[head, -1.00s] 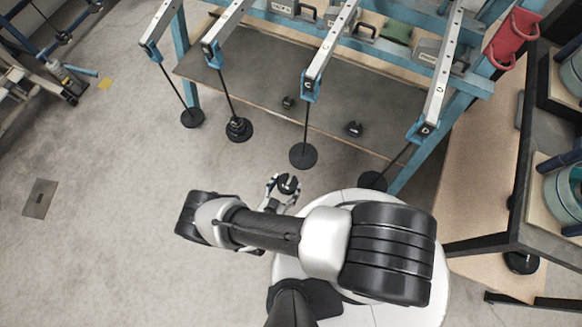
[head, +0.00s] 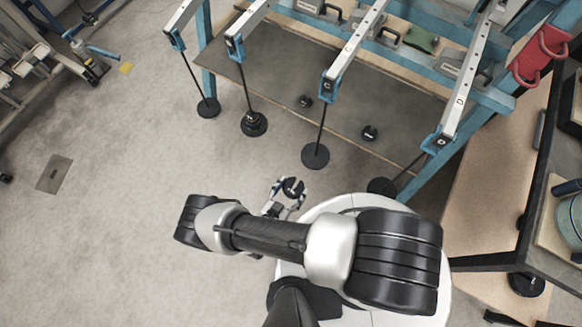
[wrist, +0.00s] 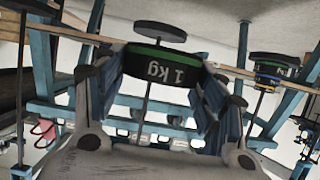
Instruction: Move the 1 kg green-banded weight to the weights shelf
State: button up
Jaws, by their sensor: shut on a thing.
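The green-banded weight (wrist: 152,66) is a black disc marked 1 kg with a green rim. My gripper (wrist: 160,72) is shut on it, with one finger at each side. In the head view the held weight (head: 293,188) is off the floor, in front of the blue lever frame and clear of the hanger disc (head: 315,156) nearest it. My gripper (head: 284,190) is partly hidden by my arm there. A low grey board (head: 285,62) in the frame carries small black weights (head: 304,101) and (head: 370,133). I cannot tell whether it is the weights shelf.
Rods with black discs hang from the lettered levers. One hanger (head: 254,124) holds stacked weights, with coloured bands in the wrist view (wrist: 274,72). A dark bench (head: 550,215) stands at right, with a wooden board (head: 480,200) below.

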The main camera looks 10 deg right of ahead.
aim_at(288, 197)
jog(key=shift+s+a+b, duration=0.6)
jog(key=shift+s+a, duration=0.1)
jog(key=shift+s, duration=0.3)
jog(key=shift+s+a+b, duration=0.65)
jog(key=shift+s+a, duration=0.1)
jog(key=shift+s, duration=0.2)
jog(key=shift+s+a+b, duration=0.6)
jog(key=shift+s+a, duration=0.1)
jog(key=shift+s, duration=0.3)
jog(key=shift+r, duration=0.1)
